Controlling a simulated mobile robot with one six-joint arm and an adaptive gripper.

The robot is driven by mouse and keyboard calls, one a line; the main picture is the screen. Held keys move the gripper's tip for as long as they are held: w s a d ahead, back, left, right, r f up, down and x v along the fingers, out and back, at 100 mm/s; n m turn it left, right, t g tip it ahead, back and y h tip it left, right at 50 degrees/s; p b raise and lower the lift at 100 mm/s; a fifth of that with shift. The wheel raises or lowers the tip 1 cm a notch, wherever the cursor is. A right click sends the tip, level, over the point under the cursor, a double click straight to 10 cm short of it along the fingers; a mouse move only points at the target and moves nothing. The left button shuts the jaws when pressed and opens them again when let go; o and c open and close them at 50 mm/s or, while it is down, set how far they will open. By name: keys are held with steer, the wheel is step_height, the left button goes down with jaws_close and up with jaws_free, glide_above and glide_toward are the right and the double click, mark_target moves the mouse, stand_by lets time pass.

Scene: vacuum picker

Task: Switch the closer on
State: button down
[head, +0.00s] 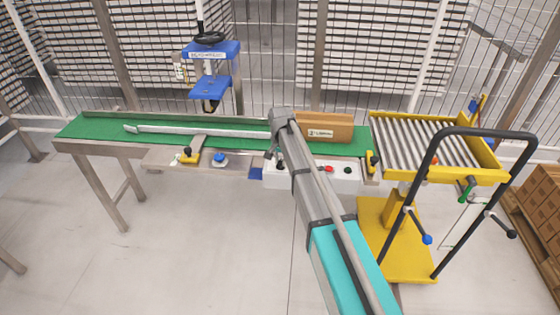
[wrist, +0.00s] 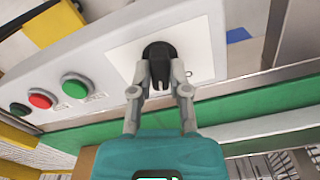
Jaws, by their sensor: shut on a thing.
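A black rotary knob (wrist: 158,52) sits on a white plate on the light control box (wrist: 125,35) in the wrist view. My gripper (wrist: 160,74) is shut on the knob, one finger on each side. In the head view the control box (head: 345,183) is on the front side of the green conveyor, and my gripper (head: 279,160) is at its left end. My arm and gripper hide the knob there. A mark like an "O" shows beside the knob; its exact setting is hard to tell.
Green (wrist: 75,86), red (wrist: 41,98) and black (wrist: 19,109) buttons are on the same box. A cardboard box (head: 325,127) stands on the green belt (head: 100,127). A yellow roller cart (head: 490,178) stands to the right, and a blue press (head: 210,50) behind.

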steer(key=shift+m, duration=0.5)
steer(key=c, duration=0.6)
jaws_free()
